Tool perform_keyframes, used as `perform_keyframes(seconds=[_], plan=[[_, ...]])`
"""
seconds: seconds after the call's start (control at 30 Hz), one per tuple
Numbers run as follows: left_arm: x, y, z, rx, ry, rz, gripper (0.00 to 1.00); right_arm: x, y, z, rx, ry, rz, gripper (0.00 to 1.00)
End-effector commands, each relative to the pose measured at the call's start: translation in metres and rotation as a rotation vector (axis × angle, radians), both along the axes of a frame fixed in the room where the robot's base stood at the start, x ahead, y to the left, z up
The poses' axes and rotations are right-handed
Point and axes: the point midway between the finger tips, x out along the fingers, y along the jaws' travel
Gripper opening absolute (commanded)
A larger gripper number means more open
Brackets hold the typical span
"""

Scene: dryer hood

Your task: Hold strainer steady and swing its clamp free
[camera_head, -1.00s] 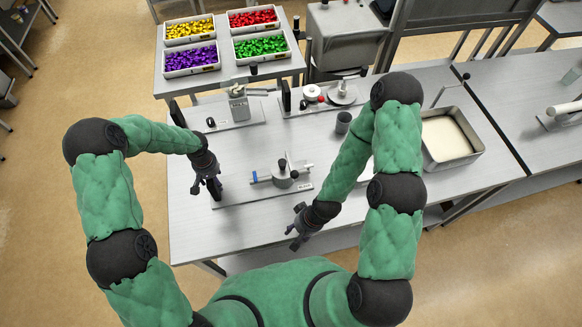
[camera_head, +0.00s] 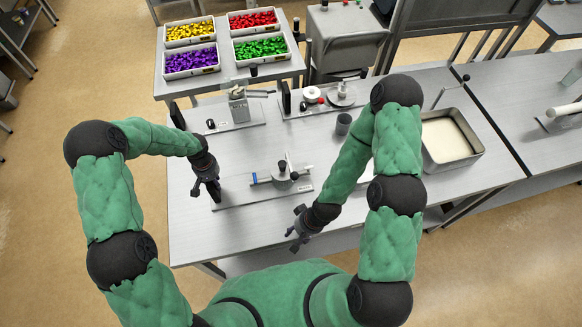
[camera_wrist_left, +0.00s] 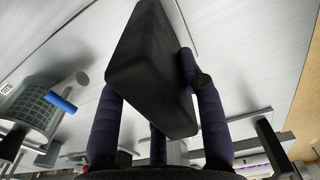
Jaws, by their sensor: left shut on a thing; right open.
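The strainer unit (camera_head: 284,178) stands on a flat metal base plate (camera_head: 262,196) near the front of the bench, with a blue-tipped rod pointing left. In the left wrist view a mesh-patterned cylinder (camera_wrist_left: 36,112) with a blue rod (camera_wrist_left: 61,102) shows at the left. My left gripper (camera_head: 210,188) is at the left end of that plate, shut on a black block-shaped handle (camera_wrist_left: 150,65). The handle is mostly hidden by the fingers in the head view. My right gripper (camera_head: 298,236) is open and empty at the bench's front edge, below and right of the strainer. I cannot make out the clamp clearly.
Two similar units (camera_head: 238,108) and (camera_head: 335,97) stand behind. A dark cup (camera_head: 343,123) is near my right forearm. A tray of pale material (camera_head: 450,137) is at the right. Four-coloured bins (camera_head: 190,62) stand at the back. Bench between the plates is clear.

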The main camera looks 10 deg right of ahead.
Motion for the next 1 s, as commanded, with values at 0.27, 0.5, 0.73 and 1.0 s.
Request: perform_keyframes(seconds=[0.27, 0.5, 0.73, 1.0], plan=[[-0.0007, -0.0003, -0.0018, 0.000, 0.001, -0.001, 0.00, 0.0000, 0.0000, -0.0013, 0.000, 0.000, 0.000, 0.47], [-0.0013, -0.0005, -0.0049, -0.001, 0.003, -0.001, 0.00, 0.0000, 0.0001, -0.0040, 0.000, 0.000, 0.000, 0.47], [-0.0023, -0.0008, -0.0060, -0.001, 0.005, -0.002, 0.00, 0.0000, 0.0000, -0.0038, 0.000, 0.000, 0.000, 0.47], [-0.0037, -0.0011, -0.0074, -0.002, 0.008, -0.003, 0.00, 0.0000, 0.0000, -0.0039, 0.000, 0.000, 0.000, 0.47]])
